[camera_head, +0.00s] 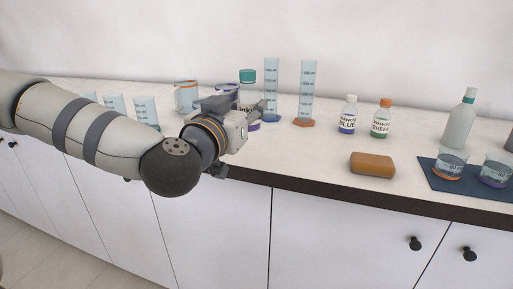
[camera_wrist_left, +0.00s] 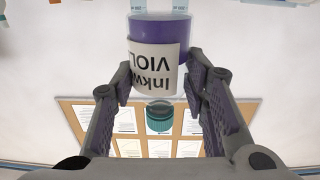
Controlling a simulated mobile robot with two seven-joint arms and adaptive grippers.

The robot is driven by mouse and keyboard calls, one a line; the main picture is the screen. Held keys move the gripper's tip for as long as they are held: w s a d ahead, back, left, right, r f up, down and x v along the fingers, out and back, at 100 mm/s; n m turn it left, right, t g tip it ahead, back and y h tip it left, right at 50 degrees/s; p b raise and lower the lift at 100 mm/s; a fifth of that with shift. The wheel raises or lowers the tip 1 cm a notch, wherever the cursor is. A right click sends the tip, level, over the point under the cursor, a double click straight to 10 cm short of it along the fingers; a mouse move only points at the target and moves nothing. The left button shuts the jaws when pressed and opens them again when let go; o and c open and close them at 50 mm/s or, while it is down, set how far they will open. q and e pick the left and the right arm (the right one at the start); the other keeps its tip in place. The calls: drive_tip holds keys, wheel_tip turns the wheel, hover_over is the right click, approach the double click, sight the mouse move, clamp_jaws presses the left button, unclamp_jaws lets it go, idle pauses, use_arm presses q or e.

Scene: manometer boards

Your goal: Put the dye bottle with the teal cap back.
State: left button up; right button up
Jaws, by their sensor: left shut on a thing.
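The dye bottle (camera_head: 243,93) has a teal cap (camera_head: 247,76) and a white label; it stands upright between my left gripper's fingers. In the left wrist view the bottle (camera_wrist_left: 152,60) appears upside down, with purple dye, a label reading "Inkw… VIOL…" and the teal cap (camera_wrist_left: 159,117). My left gripper (camera_head: 256,112) is shut on it, one finger on each side. The arm and fingers hide part of the bottle in the head view. I cannot tell whether its base touches the counter. My right gripper is not in view.
Blue (camera_head: 347,115) and green (camera_head: 381,118) dye bottles stand right of two tall cylinders (camera_head: 307,90). A brown block (camera_head: 372,164) lies near the front edge. A blue mat (camera_head: 447,183) bears two beakers; a pale bottle (camera_head: 460,122) stands behind. More beakers (camera_head: 186,95) are at left.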

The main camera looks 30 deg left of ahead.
use_arm(q)
drive_tip(key=shift+s+a+r+y, duration=0.2)
drive_tip(key=shift+r+y, duration=0.1)
drive_tip(key=shift+r, duration=0.3)
drive_tip(key=w+a+f+b, duration=0.1)
drive_tip(key=w+f+b, duration=0.1)
drive_tip(key=w+f, duration=0.1)
drive_tip(key=w+a+f+b, duration=0.1)
drive_tip(key=w+a+f, duration=0.1)
drive_tip(key=w, duration=0.3)
drive_tip(key=w+a+f+b, duration=0.2)
drive_tip(key=w+f, duration=0.2)
drive_tip(key=shift+w+a+f+b, duration=0.15)
drive_tip(key=shift+a+f+b, duration=0.05)
drive_tip(key=shift+f+b, duration=0.15)
drive_tip(key=shift+w+a+f, duration=0.1)
drive_tip(key=shift+w+f, duration=0.05)
drive_tip(key=shift+f, duration=0.6)
drive_tip(key=shift+w+a+f, duration=0.1)
drive_tip(key=shift+w+f, duration=0.05)
drive_tip(key=shift+f, duration=0.6)
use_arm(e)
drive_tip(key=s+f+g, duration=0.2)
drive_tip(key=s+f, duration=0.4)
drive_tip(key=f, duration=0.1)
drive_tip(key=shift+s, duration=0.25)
use_arm(q)
drive_tip(key=shift+d, duration=0.1)
drive_tip(key=shift+f, duration=0.2)
drive_tip(key=o, duration=1.2)
